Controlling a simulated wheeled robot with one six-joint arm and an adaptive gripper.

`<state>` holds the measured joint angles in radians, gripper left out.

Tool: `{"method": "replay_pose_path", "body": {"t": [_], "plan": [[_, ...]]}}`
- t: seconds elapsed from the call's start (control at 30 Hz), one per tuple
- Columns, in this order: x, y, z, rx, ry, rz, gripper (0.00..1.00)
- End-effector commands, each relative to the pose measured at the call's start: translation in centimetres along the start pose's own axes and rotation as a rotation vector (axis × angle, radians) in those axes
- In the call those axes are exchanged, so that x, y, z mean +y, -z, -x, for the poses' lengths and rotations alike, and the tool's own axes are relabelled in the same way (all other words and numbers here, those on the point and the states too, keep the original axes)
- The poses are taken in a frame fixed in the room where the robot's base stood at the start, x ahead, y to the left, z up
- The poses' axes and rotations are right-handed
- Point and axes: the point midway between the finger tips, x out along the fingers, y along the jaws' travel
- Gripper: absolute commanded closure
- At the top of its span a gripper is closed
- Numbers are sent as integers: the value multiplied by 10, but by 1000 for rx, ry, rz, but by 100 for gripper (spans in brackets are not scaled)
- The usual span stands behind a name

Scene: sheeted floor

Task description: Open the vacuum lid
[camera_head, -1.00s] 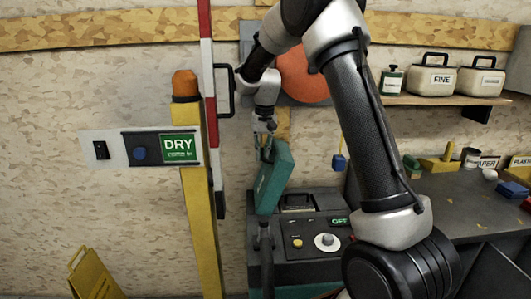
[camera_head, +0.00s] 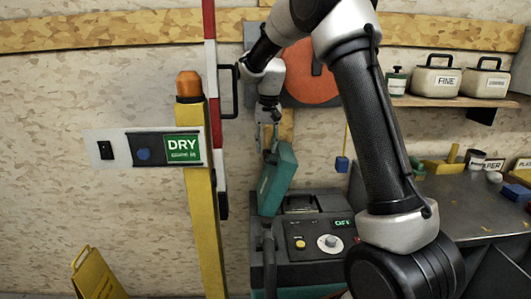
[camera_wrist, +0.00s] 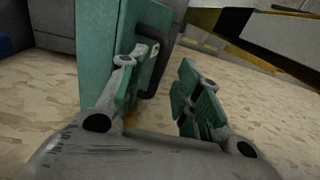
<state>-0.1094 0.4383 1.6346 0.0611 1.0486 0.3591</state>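The vacuum (camera_head: 315,268) is a dark grey machine with a teal base, a yellow button and a pale knob on its top. Its teal lid (camera_head: 279,180) stands steeply raised and tilted at the left of the machine. My gripper (camera_head: 267,143) is just above the lid's upper end, pointing down. In the wrist view, the lid (camera_wrist: 96,45) is at left with a black handle (camera_wrist: 153,45). My gripper's fingers (camera_wrist: 158,85) are spread with nothing between them. The left finger overlaps the lid near the handle; I cannot tell if they touch.
A yellow post (camera_head: 203,225) with an orange cap and a DRY sign (camera_head: 182,149) stands left of the vacuum. A red-and-white pole rises beside it. A grey workbench (camera_head: 460,212) with small items is at right, below a shelf (camera_head: 440,101). An orange disc (camera_head: 308,75) hangs behind my arm.

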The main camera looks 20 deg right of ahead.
Motion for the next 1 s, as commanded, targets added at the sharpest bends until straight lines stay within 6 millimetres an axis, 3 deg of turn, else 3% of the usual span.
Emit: {"method": "replay_pose_path", "body": {"t": [0.1,0.33,0.5,0.77,0.93,1.0], "plan": [[0,1,30,4,2,0,66],[0,0,72,1,1,0,66],[0,0,84,-1,0,0,66],[0,0,86,-1,0,0,66],[20,-6,91,55,80,16,97],[38,-12,95,127,153,34,100]]}}
